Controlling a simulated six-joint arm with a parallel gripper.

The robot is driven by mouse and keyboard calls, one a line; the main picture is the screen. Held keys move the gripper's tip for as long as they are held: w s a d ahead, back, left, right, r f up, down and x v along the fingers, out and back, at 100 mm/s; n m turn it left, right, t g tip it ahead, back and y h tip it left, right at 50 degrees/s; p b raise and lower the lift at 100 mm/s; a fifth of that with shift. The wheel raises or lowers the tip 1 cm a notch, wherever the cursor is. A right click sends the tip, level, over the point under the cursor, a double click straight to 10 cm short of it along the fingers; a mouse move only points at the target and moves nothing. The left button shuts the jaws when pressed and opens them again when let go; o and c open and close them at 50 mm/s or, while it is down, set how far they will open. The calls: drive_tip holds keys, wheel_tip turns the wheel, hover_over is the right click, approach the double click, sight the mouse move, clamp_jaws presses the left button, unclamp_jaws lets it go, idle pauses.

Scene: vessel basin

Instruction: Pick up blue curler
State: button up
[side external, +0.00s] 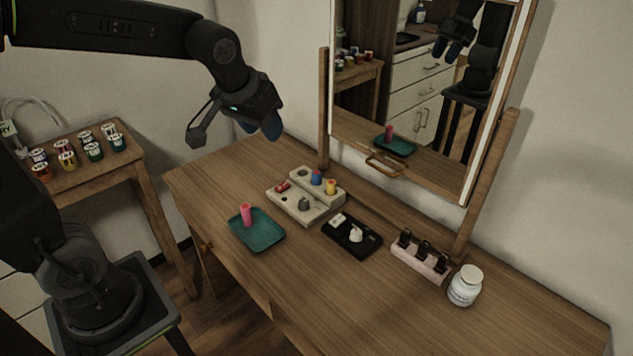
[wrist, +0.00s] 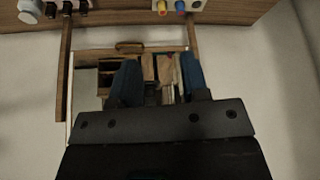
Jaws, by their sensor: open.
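The blue curler (side external: 316,178) stands in the back of a beige organizer (side external: 310,212) on the wooden table. It also shows at the top edge of the wrist view (wrist: 180,6), partly cut off. A yellow curler (side external: 331,187) stands just to its right in the side view. My gripper (side external: 272,128), with blue fingertips, is high above the table, up and left of the organizer in the side view. It is open and empty, well apart from the curler. Its spread fingers (wrist: 158,78) show in the wrist view.
A teal tray (side external: 268,240) holds an upright pink cylinder (side external: 246,214). A black tray (side external: 352,250), a pink rack of dark bottles (side external: 420,268) and a white jar (side external: 465,286) stand to the right. A framed mirror (side external: 420,110) rises behind. The table's front right is bare.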

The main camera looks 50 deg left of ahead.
drive_tip(key=w+a+f+n, duration=0.1)
drive_tip(key=w+a+f, duration=0.25)
drive_tip(key=w, duration=0.35)
drive_tip(key=w+a+f+n, duration=0.1)
drive_tip(key=w+a+f, duration=0.1)
drive_tip(key=w+f, duration=0.4)
drive_tip(key=n+g+y, duration=0.1)
drive_tip(key=n, duration=0.1)
approach(316, 173)
drive_tip(key=x, duration=0.4)
drive_tip(key=shift+w+a+r, duration=0.15)
drive_tip(key=shift+w+a, duration=0.1)
drive_tip(key=shift+d+x, duration=0.1)
drive_tip(key=shift+x, duration=1.5)
drive_tip(key=shift+d+x, duration=0.15)
drive_tip(key=shift+x, duration=1.45)
drive_tip(key=shift+s, duration=0.15)
drive_tip(key=shift+c, duration=0.3)
drive_tip(key=c, duration=0.6)
